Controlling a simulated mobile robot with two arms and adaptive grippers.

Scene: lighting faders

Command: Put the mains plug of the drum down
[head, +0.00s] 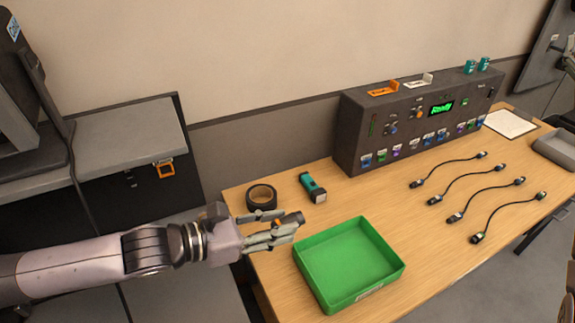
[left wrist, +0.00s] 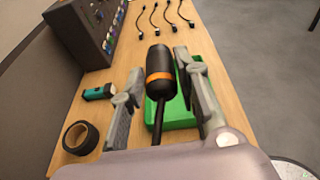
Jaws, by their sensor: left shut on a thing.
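My left gripper (head: 290,226) is shut on the mains plug (head: 292,218), a dark rounded body. In the left wrist view the plug (left wrist: 160,74) is black with an orange band, between the two grey fingers (left wrist: 160,95). A black cable (left wrist: 158,125) runs from it back toward the wrist. The plug is held above the table near the left edge of the green tray (head: 385,243). The tray looks empty in the head view. I see no drum. My right gripper is not clearly in view.
A roll of black tape (head: 261,195) and a teal torch (head: 313,187) lie behind the gripper on the wooden table (head: 400,200). A dark fader console (head: 420,115) stands at the back. Several short cables (head: 452,168) lie to the right. Bare table lies between tray and cables.

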